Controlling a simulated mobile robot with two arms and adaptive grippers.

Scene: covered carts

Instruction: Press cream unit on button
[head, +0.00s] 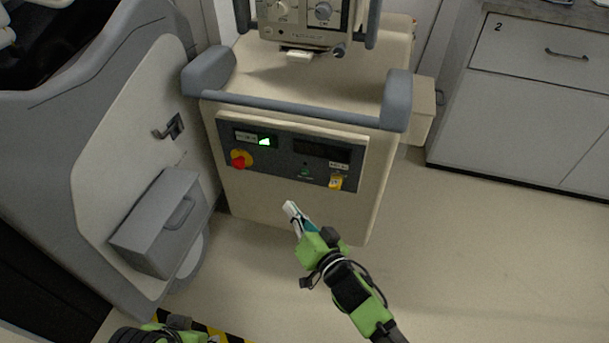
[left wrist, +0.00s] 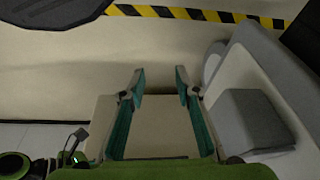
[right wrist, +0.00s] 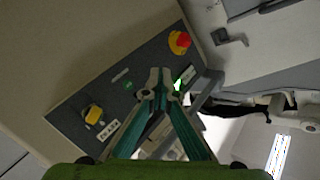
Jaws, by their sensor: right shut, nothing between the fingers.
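The cream unit (head: 290,205) stands in the middle of the head view, with a dark control panel (head: 225,130) on its front. The panel carries a lit green switch (head: 265,141), a small green button (head: 305,172), a red knob on yellow (head: 240,159) and a yellow switch (head: 336,182). My right gripper (head: 290,208) is shut and empty, in front of the unit and below the panel in the picture. In the right wrist view, its tips (right wrist: 161,80) overlap the panel; contact cannot be told. My left gripper (left wrist: 158,82) is open and empty over the floor.
A grey box with a handle (head: 160,220) sits on the grey-white cart at left. A grey handle bar (head: 300,112) crosses the unit above the panel. Cabinets (head: 520,100) stand at right. The floor (head: 480,260) at lower right is clear.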

